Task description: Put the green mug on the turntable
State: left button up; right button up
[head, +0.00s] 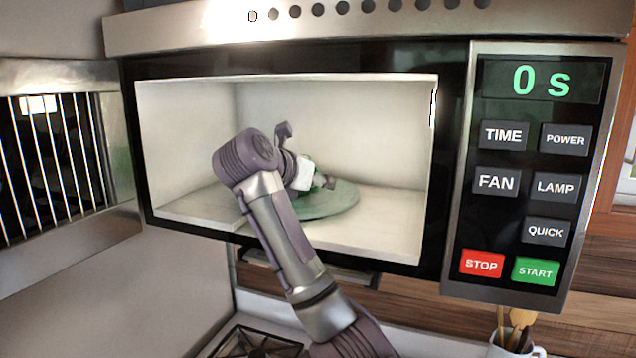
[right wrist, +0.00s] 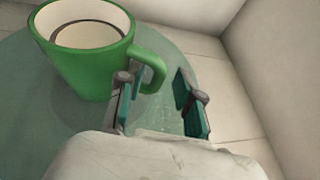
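The green mug (right wrist: 88,65) stands upright on the round, greenish glass turntable (right wrist: 30,110) inside the open microwave. Its handle (right wrist: 153,72) points toward my right gripper. In the head view the turntable (head: 340,204) shows, but the mug is mostly hidden behind my right arm and gripper (head: 325,181). In the right wrist view my right gripper (right wrist: 156,88) is open, with a gap between its fingers. The left finger is close beside the handle; I cannot tell whether they touch. Nothing is held between the fingers. My left gripper is not in view.
The microwave cavity (head: 390,130) has pale walls close around my right arm. The control panel (head: 535,170) at right reads 0 s. A metal-framed grille (head: 60,150) is at left. Below are a hob grate (head: 255,343) and a utensil holder (head: 515,350).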

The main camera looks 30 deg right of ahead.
jog(key=b+v, duration=0.5)
jog(key=v, duration=0.6)
jog(key=shift+s+a, duration=0.2)
jog(key=shift+a, duration=0.15)
jog(key=shift+r, duration=0.15)
